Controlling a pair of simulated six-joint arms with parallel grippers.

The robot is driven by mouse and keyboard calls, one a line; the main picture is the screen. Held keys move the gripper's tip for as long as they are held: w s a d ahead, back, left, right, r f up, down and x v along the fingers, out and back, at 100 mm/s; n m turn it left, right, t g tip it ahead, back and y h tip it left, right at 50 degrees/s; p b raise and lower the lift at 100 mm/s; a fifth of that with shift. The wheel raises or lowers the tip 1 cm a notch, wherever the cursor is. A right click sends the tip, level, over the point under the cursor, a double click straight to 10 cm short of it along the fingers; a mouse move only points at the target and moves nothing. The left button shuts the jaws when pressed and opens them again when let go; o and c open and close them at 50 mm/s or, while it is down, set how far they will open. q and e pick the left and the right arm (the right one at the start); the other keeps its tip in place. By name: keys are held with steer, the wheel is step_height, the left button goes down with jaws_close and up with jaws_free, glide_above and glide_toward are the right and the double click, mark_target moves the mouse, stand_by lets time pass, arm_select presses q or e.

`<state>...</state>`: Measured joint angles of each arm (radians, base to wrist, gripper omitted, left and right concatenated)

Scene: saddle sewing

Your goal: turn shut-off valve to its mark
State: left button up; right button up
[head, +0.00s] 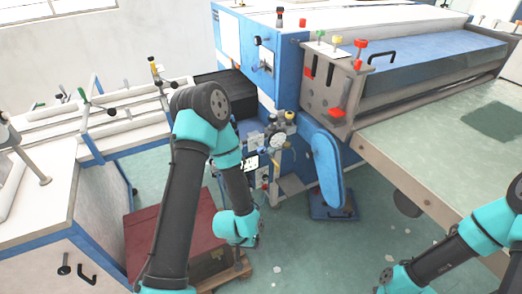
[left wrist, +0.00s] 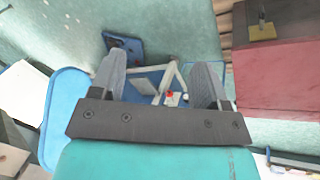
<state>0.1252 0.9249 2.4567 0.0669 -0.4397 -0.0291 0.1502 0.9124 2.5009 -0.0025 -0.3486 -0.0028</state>
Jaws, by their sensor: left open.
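My left gripper (left wrist: 158,72) is open in the left wrist view, its two grey fingers spread with nothing between their tips. Beyond and between the fingers is a pale pipe-like frame (left wrist: 167,78) with a small red spot (left wrist: 170,95); I cannot tell if this belongs to the shut-off valve. In the head view my left arm reaches down before the blue machine's near side, and its gripper is mostly hidden. A round gauge (head: 277,140) and small fittings with a yellow-and-black knob (head: 290,117) sit on that side. No valve mark can be made out. My right arm shows only in part.
A blue rounded guard (head: 326,165) and a blue floor pedal (head: 335,206) stand right of the fittings. A dark red box (head: 140,238) on a wooden pallet is beside my left arm. A long table (head: 440,135) lies at right. Green floor is open in front.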

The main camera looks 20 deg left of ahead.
arm_select(q)
steer(key=w+r+n+t+y, duration=0.1)
steer(key=w+t+y, duration=0.15)
steer(key=w, duration=0.35)
steer(key=w+r+t+y, duration=0.1)
steer(key=w+t, duration=0.2)
steer(key=w, duration=0.3)
steer(key=n+t+y, duration=0.4)
steer(key=n+y, duration=0.3)
steer(key=y, duration=0.7)
glide_toward(263, 151)
steer(key=v, duration=0.5)
steer(key=shift+a+r, duration=0.2)
steer(key=shift+r, duration=0.05)
steer(key=shift+w+a, duration=0.1)
steer(key=shift+w, duration=0.05)
steer(key=x, duration=1.7)
steer(key=shift+w+f, duration=0.1)
steer(key=shift+f, duration=0.2)
steer(key=shift+c, duration=0.4)
